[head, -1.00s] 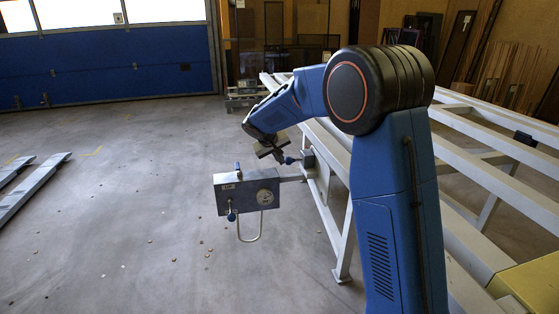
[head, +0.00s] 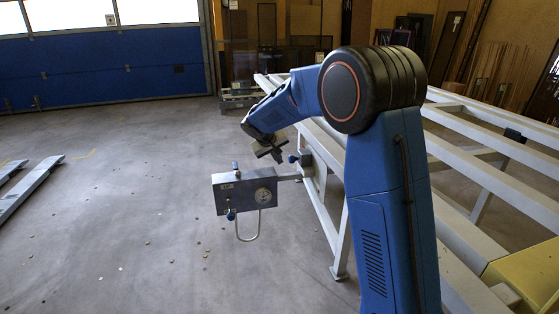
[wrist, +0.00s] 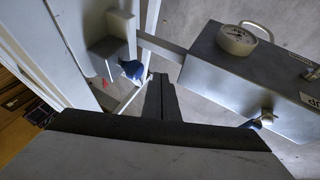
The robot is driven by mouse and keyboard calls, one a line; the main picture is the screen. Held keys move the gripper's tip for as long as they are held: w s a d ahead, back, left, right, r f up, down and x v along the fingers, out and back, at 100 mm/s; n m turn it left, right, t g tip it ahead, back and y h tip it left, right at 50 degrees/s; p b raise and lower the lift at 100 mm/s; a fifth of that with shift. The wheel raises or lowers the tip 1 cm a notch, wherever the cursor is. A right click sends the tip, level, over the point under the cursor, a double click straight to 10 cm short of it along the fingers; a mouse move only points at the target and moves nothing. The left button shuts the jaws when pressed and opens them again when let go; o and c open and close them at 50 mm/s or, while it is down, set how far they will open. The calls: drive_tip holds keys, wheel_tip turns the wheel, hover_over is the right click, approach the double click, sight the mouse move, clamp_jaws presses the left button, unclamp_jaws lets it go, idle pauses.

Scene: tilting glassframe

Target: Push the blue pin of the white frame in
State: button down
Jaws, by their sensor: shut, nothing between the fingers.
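The white frame (head: 342,240) is a large slatted table on legs at the right in the head view. Its side shows at the left of the wrist view (wrist: 48,50). The blue pin (head: 293,158) sits at a grey block (head: 306,162) on the frame's side. In the wrist view the blue pin (wrist: 131,69) is close against the block (wrist: 108,48); how deep it sits is unclear. My gripper (head: 279,160) is shut and empty, just left of the pin in the head view. In the wrist view its fingertips (wrist: 160,80) are right of the pin, apparently apart from it.
A grey metal box with a gauge (head: 245,191) is carried on a bar from the frame, below my gripper. It has blue handles and a bent rod. It fills the upper right of the wrist view (wrist: 240,75). Open floor (head: 120,220) lies to the left.

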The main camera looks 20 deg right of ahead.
drive_tip(key=a+v, duration=0.1)
drive_tip(key=v, duration=0.8)
drive_tip(key=s+d+r, duration=0.2)
drive_tip(key=s, duration=0.5)
drive_tip(key=s+d+r, duration=0.2)
drive_tip(key=s+d, duration=0.1)
drive_tip(key=s, duration=0.3)
drive_tip(key=s+d+f+y, duration=0.1)
drive_tip(key=s+f, duration=0.1)
drive_tip(key=s, duration=1.1)
drive_tip(key=s+d+f+y, duration=0.1)
drive_tip(key=s+f+y, duration=0.1)
drive_tip(key=s, duration=1)
drive_tip(key=s+f+m+y, duration=0.1)
drive_tip(key=s+f, duration=0.2)
drive_tip(key=s, duration=1)
drive_tip(key=shift+s+d+f+g+y, duration=0.3)
drive_tip(key=shift+d+f+g, duration=0.1)
